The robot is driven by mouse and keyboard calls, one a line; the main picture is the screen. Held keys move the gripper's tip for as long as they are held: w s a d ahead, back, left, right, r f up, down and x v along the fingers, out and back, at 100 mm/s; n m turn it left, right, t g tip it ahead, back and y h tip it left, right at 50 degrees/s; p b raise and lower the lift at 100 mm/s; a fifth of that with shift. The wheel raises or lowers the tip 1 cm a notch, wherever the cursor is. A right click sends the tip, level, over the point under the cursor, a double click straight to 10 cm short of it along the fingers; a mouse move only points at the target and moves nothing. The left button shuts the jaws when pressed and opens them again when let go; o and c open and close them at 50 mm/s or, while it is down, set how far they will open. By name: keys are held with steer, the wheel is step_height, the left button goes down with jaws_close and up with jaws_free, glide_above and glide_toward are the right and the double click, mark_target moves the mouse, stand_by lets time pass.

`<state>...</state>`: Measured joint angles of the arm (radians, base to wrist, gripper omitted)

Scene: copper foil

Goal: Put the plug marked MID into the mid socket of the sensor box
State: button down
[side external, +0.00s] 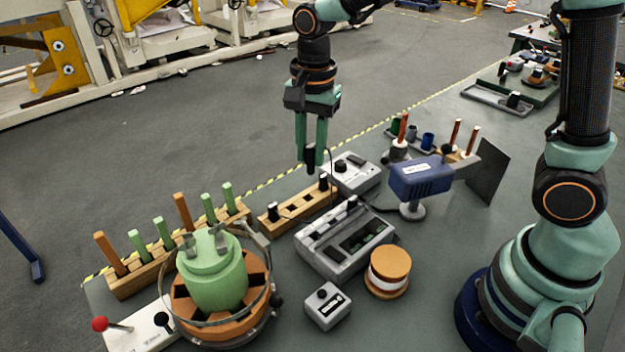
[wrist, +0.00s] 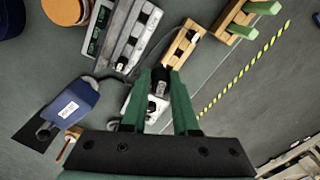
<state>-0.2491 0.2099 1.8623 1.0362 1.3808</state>
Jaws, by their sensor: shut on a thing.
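My gripper (side external: 312,160) points straight down and is shut on a dark plug (wrist: 159,78). The plug shows between the fingers in the wrist view; any MID marking is not readable. In the side view the gripper hangs near the far end of a wooden plug rack (side external: 300,209), beside a small light-grey box with a knob (side external: 353,173). A larger grey box (side external: 345,245) with a dark display and a strip along its left side stands nearer; it is likely the sensor box, but its socket labels are too small to read. Dark plugs also stand on the rack (wrist: 180,47).
A blue device (side external: 420,178) on a stand is to the right. A copper-coloured spool (side external: 388,271) and a small grey meter (side external: 326,306) are in front. Green and orange pegs stand in a wooden block (side external: 150,272) at the left, near a round fixture (side external: 215,310). Cables lie around the boxes.

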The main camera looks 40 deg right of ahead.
steer(key=s+d+f+n, duration=0.1)
steer(key=s+f+n, duration=0.1)
steer(key=s+f, duration=0.3)
steer(key=shift+s+d+f+n, duration=0.15)
steer(key=shift+s+f+n, duration=0.2)
steer(key=shift+f, duration=1.15)
steer(key=shift+w+f, duration=0.1)
steer(key=shift+f, duration=1.05)
steer(key=shift+f, duration=0.35)
steer(key=shift+f, duration=0.3)
